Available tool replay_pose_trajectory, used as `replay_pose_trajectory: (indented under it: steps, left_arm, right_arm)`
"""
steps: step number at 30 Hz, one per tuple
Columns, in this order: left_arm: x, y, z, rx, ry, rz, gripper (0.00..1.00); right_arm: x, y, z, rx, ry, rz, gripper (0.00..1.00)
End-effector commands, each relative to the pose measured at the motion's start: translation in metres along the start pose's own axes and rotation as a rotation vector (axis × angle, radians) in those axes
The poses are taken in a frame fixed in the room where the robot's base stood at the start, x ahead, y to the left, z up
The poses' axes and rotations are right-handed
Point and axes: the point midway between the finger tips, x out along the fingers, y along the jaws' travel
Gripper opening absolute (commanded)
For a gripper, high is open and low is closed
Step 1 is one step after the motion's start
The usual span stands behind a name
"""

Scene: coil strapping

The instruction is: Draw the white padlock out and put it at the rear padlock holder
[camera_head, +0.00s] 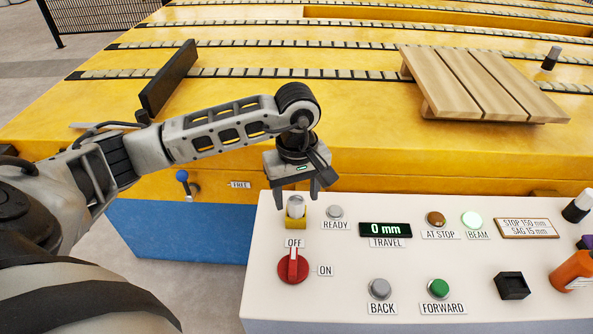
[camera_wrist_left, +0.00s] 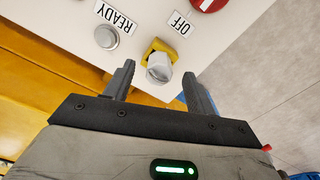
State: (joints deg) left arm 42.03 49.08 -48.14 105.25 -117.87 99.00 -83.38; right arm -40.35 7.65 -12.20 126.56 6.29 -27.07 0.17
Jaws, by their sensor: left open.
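The white padlock (camera_head: 296,206) sits in a yellow holder (camera_head: 295,222) at the rear left of the white control panel, above the OFF label. The padlock (camera_wrist_left: 159,67) and yellow holder (camera_wrist_left: 158,47) also show in the left wrist view. My left gripper (camera_head: 296,193) is open and points down at the padlock. In the left wrist view its fingertips (camera_wrist_left: 159,74) stand on either side of the padlock, with gaps showing. A black square block (camera_head: 512,286) stands at the panel's front right; I cannot tell whether it is a padlock holder. My right gripper is out of view.
The panel (camera_head: 345,285) carries a red OFF/ON switch (camera_head: 293,267), several buttons and a display reading 0 mm (camera_head: 385,229). An orange bottle (camera_head: 573,272) is at the right edge. Behind is a yellow bed with a wooden pallet (camera_head: 475,85) and a black upright plate (camera_head: 168,80).

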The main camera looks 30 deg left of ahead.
Motion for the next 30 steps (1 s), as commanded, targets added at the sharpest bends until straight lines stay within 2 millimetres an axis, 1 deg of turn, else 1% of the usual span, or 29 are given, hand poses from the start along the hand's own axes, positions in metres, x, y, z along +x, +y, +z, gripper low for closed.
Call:
replay_pose_trajectory:
  steps: [1,3,7,12,18,19,20,21,24,26,27,29,30]
  left_arm:
    - [0.009,-0.001,0.000,-0.001,-0.002,-0.003,0.56]
    - [0.018,0.000,0.001,-0.001,-0.002,-0.001,0.56]
    - [0.030,0.000,0.000,0.000,-0.001,-0.001,0.56]
    - [0.035,0.000,0.000,0.000,0.000,0.001,0.56]
    - [0.035,0.000,0.000,0.000,0.000,0.001,0.56]
    - [0.035,0.000,0.000,0.000,0.000,0.001,0.53]
    - [0.035,0.000,0.000,0.000,0.000,0.001,0.45]
    - [0.035,0.000,0.000,0.000,0.000,0.001,0.33]
    - [0.035,0.000,0.000,0.000,0.000,0.001,0.07]
    - [0.035,0.000,0.000,0.000,0.000,0.001,0.07]
    - [0.035,0.000,0.000,0.000,0.000,0.001,0.18]
    - [0.035,0.000,0.000,-0.001,0.000,0.001,0.02]
    - [0.035,0.000,0.000,0.000,0.000,0.001,0.00]
  right_arm:
    - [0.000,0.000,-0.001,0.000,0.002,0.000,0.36]
    - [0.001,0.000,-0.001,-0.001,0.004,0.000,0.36]
    - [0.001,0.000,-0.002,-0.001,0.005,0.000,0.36]
    - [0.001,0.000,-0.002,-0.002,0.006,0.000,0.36]
    - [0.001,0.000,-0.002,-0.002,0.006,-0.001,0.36]
    - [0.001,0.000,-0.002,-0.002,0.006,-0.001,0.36]
    - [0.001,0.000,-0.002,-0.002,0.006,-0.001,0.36]
    - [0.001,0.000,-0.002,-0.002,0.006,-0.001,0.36]
    - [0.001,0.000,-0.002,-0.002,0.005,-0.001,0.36]
    - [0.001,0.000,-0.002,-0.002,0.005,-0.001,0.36]
    - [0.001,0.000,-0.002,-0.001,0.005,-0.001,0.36]
    - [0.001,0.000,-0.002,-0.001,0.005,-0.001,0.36]
    - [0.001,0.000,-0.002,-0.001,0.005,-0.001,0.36]
